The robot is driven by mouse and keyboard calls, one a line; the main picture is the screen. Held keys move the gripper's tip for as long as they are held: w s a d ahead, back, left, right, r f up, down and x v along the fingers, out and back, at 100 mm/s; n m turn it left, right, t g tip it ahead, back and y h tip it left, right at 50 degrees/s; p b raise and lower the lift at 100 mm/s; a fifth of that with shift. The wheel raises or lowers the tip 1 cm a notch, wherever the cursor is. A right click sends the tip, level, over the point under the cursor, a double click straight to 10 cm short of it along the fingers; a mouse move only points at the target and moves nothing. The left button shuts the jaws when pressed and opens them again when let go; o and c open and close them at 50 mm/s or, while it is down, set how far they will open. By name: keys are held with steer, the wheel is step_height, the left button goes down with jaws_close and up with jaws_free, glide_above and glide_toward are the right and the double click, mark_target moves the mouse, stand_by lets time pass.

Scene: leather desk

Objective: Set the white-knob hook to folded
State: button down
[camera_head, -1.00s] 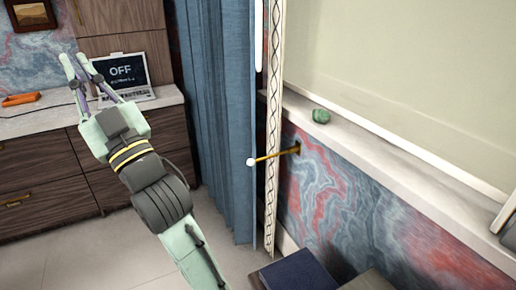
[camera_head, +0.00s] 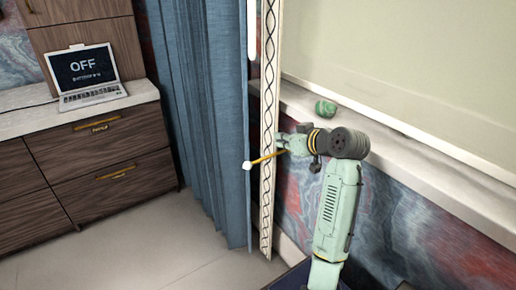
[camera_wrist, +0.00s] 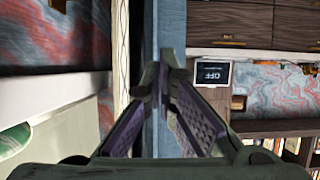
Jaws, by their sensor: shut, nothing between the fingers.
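The hook is a thin gold rod (camera_head: 264,158) with a white knob (camera_head: 247,165) at its left end. It sticks out from the marbled wall under the sill, across the patterned curtain edge. My gripper (camera_head: 280,140) is at the wall end of the rod, just above it in the picture; I cannot tell whether they touch. The hook's wall mount is hidden behind my gripper. In the wrist view my gripper's fingertips (camera_wrist: 161,78) are together and empty, in front of the blue curtain. The hook cannot be made out clearly there.
The blue curtain (camera_head: 205,100) hangs just left of the knob. The sill (camera_head: 390,142) runs above my gripper, with a green object (camera_head: 326,109) on it. A laptop (camera_head: 84,77) stands on the drawer cabinet at left. The floor between is clear.

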steer(key=shift+s+d, duration=0.1)
steer(key=shift+d, duration=0.05)
steer(key=shift+f, duration=0.1)
steer(key=p, duration=0.2)
glide_above(267, 157)
steer(key=s, duration=0.1)
step_height(267, 157, down, 4)
steer(key=r, duration=0.1)
steer(key=f, duration=0.2)
steer(key=f+p, duration=0.1)
steer(key=f, duration=0.2)
steer(key=shift+s+a+p, duration=0.15)
steer(key=shift+a+p, duration=0.05)
steer(key=shift+p, duration=0.1)
steer(key=shift+f, duration=0.1)
